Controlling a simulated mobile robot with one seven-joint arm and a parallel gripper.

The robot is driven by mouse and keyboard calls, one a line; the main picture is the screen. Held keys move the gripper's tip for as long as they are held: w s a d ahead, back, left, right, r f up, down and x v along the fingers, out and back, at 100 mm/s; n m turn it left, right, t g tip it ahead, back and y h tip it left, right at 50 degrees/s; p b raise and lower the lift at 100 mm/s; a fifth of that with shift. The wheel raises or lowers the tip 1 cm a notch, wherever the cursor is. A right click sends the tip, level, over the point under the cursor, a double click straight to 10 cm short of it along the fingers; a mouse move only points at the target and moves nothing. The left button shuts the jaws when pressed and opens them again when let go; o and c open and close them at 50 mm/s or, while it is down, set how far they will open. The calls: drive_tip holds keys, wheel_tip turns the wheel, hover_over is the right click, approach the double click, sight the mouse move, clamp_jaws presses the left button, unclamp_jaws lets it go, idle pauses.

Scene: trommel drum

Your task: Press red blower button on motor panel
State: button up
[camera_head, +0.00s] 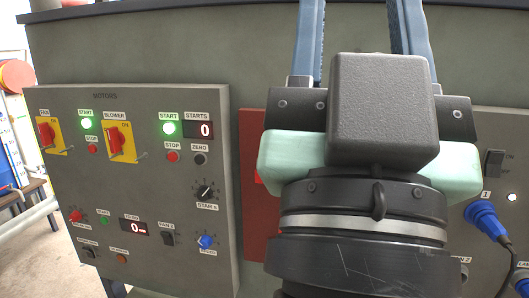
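The grey motor panel (140,185), labelled MOTORS, fills the left of the view. Its blower section has a red rotary switch (115,138) on a yellow plate. To the right of that are a lit green START button (169,128) and, below it, a red STOP button (172,156). The fan section at far left has its own red switch (46,134), lit green START button (87,123) and small red STOP button (93,149). My gripper (358,22) is right of the panel, pointing up, its blue-grey fingers apart and empty where visible. Its fingertips are cut off by the top edge.
A display reading 0 (205,130), a black ZERO button (200,159) and several knobs share the panel. A red plate (252,190) is partly hidden behind my gripper. A second grey panel with a blue plug (484,218) is at right. Open floor shows at lower left.

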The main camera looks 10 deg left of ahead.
clamp_jaws()
idle(1.5)
